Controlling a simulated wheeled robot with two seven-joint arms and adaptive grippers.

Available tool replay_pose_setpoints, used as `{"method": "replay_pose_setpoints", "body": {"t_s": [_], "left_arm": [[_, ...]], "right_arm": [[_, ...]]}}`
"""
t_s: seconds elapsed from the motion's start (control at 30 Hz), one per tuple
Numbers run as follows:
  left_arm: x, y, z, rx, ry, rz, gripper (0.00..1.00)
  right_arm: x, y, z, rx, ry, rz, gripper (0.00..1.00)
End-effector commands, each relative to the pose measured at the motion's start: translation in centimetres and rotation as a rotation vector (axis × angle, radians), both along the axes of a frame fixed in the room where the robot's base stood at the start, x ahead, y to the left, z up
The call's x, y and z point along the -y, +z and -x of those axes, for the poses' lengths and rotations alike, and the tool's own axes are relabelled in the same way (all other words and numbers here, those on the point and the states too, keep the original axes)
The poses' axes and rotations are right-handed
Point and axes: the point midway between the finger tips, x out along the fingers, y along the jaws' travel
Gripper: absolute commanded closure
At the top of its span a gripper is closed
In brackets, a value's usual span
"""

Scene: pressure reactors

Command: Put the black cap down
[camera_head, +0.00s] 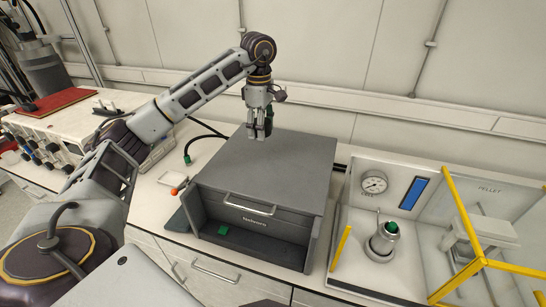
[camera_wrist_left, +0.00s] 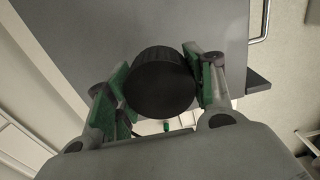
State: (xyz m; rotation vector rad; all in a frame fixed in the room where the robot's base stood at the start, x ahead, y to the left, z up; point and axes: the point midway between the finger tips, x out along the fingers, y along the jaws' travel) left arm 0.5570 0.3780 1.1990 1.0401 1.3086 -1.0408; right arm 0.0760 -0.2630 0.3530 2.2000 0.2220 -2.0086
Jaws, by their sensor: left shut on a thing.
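My left gripper (camera_head: 260,131) hangs fingers down over the top of the grey cabinet (camera_head: 270,165), near its back edge. In the left wrist view, the round black cap (camera_wrist_left: 160,82) sits between the green-padded fingers of the left gripper (camera_wrist_left: 163,88), which is shut on it. In the head view the cap is too small and dark to make out between the fingers. I cannot tell whether the cap touches the cabinet top. My right gripper is not in view.
The cabinet top is otherwise bare. Its open lower front holds a green item (camera_head: 223,231). To the right, a bay with a dial gauge (camera_head: 374,183), a metal vessel (camera_head: 382,240) and yellow frame bars (camera_head: 470,225) stands close by. Instruments (camera_head: 60,125) line the left.

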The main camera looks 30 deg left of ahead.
Motion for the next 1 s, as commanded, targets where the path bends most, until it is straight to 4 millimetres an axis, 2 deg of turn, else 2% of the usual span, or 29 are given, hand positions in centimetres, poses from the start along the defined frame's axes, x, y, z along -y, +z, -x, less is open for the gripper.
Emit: {"method": "replay_pose_setpoints", "body": {"t_s": [0.27, 0.47, 0.7, 1.0], "left_arm": [[0.0, -1.1, 0.0, -0.001, -0.001, 0.0, 0.75], [0.0, -2.9, 0.0, -0.002, -0.001, -0.001, 0.75], [0.0, -5.6, 0.0, -0.001, 0.0, -0.001, 0.75], [0.0, -6.3, 0.0, 0.001, 0.0, 0.0, 0.75]], "right_arm": [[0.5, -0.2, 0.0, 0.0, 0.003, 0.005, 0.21], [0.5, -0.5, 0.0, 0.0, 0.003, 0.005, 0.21], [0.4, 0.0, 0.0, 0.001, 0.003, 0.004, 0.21], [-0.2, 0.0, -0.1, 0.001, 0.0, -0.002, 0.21]]}}
